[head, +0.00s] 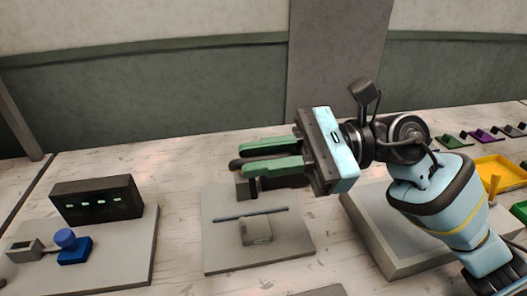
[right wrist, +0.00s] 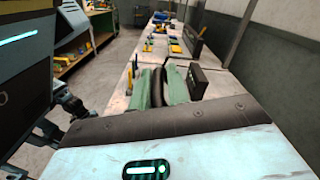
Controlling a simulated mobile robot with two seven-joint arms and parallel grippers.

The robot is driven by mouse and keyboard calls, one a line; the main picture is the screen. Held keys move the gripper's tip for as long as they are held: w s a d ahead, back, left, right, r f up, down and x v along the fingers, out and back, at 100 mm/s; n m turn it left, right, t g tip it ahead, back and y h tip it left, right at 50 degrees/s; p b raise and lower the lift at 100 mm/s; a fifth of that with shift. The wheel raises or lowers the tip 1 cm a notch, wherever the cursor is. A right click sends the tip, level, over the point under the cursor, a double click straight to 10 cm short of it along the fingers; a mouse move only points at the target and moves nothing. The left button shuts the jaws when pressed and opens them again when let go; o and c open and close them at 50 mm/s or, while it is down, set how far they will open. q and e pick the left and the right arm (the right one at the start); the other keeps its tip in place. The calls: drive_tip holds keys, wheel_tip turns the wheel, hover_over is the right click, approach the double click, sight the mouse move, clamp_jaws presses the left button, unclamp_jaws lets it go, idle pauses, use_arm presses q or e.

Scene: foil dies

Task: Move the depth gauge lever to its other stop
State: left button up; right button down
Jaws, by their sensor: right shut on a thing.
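My right gripper (head: 246,158) reaches in from the right above the back of a light grey plate (head: 220,258). Its two green fingers are shut on a dark, rounded lever (head: 236,164), whose end shows at the fingertips. In the right wrist view the dark lever (right wrist: 157,88) stands between the two green fingers (right wrist: 158,86). A dark block (head: 245,187) is under the fingers at the plate's back. The lever's base and pivot are mostly hidden by the fingers. My left gripper is not in view.
On the plate are a thin blue-grey bar (head: 250,214) and a small pale block (head: 256,231). To the left stand a dark box (head: 97,199) with green lights and a blue knobbed part (head: 74,248). A yellow tray (head: 498,172) is at the right.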

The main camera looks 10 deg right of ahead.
drive_tip(key=shift+w, duration=0.1)
drive_tip(key=c, duration=1.5)
unclamp_jaws()
drive_tip(key=shift+f, duration=0.1)
drive_tip(key=shift+o, duration=0.2)
drive_tip(key=d+b, duration=0.2)
drive_tip(key=d, duration=0.6)
